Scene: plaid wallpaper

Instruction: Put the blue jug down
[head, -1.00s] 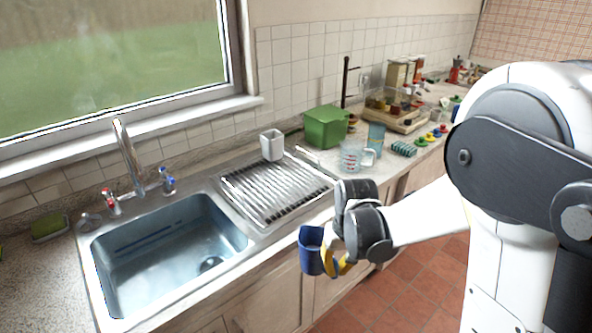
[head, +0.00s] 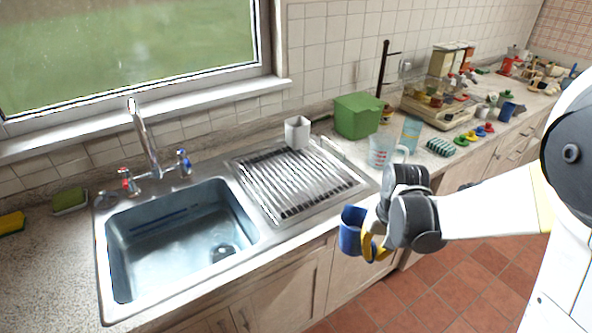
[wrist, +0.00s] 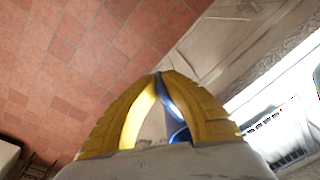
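The blue jug (head: 352,230) is in the air in front of the counter's front edge, below and right of the drainboard in the head view. It looks roughly upright. My gripper (head: 373,247), with yellow fingers, is at its right side and shut on it, seemingly at the handle. In the wrist view the gripper's fingertips (wrist: 160,76) come together, and part of the blue jug (wrist: 178,112) shows between and behind the fingers. Most of the jug is hidden there, so the exact grip cannot be told.
The counter left of the sink (head: 45,262) is mostly clear.

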